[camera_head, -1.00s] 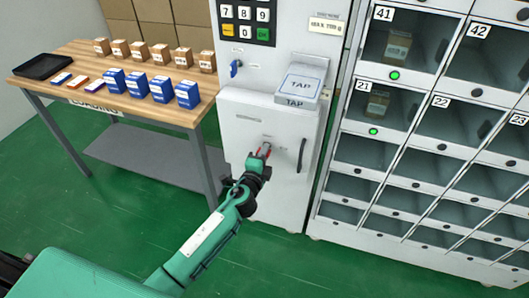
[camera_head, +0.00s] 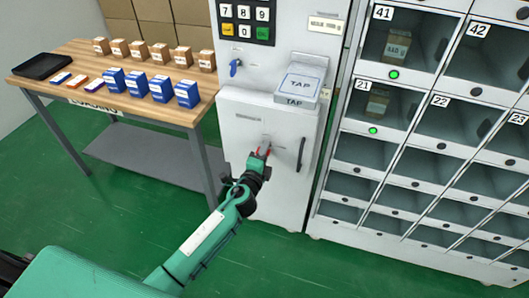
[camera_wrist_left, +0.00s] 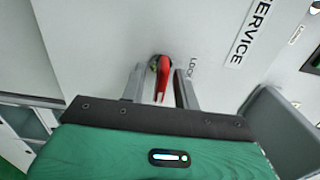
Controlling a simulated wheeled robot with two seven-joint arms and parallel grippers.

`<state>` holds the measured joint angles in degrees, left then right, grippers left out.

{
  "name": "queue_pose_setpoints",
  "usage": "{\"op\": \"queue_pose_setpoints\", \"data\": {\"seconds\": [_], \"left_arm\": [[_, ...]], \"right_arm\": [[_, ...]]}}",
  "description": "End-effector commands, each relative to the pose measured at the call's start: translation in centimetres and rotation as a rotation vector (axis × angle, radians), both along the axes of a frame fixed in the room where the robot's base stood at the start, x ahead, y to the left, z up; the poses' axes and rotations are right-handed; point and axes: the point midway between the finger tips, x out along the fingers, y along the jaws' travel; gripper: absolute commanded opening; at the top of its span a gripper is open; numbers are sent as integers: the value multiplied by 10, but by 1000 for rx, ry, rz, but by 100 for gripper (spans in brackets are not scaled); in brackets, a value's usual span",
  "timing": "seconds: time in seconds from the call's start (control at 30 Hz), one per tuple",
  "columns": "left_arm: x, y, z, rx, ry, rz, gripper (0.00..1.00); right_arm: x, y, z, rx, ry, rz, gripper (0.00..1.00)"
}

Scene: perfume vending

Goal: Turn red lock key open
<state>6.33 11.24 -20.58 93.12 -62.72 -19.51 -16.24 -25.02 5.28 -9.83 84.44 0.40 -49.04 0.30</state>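The red lock key (camera_wrist_left: 163,76) sits in the lock on the white service door, left of the printed word "Lock" in the left wrist view. Its handle points down towards my gripper in that view. My left gripper (camera_wrist_left: 159,88) is at the key, with one finger on each side and a visible gap on at least the left side. In the head view the gripper (camera_head: 262,156) is in front of the door, and a little of the red key shows at its tip. My right gripper is in neither view.
A dark vertical door handle (camera_head: 301,155) is just right of the key. A TAP box (camera_head: 299,85) juts out above. A blue key (camera_head: 235,67) is higher on the panel. Glass lockers (camera_head: 420,150) stand right; a table (camera_head: 60,92) with small boxes stands left.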

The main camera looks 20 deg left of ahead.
Motion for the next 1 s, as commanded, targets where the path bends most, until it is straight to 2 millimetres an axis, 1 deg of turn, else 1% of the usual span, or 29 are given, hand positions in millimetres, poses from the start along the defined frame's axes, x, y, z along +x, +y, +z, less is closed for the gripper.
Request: {"op": "queue_pose_setpoints", "data": {"seconds": [0.17, 0.27, 0.37, 0.47, 0.67, 0.8, 1.0], "left_arm": [[-2, 0, 0, 0, 0, 1, 31], [-10, 1, -1, 0, 1, 1, 31], [-24, 1, -1, -2, 2, 1, 31], [-43, 2, -2, -2, 2, 0, 31], [-82, 3, -2, -1, 2, 0, 31], [-106, 4, -2, -1, 2, -1, 31], [-129, 5, -2, 0, 1, 0, 31]], "right_arm": [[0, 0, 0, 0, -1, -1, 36], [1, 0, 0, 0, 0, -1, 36], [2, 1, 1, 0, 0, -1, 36], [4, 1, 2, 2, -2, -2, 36], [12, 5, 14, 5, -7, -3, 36], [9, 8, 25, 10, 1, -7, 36], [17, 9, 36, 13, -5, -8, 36]]}}
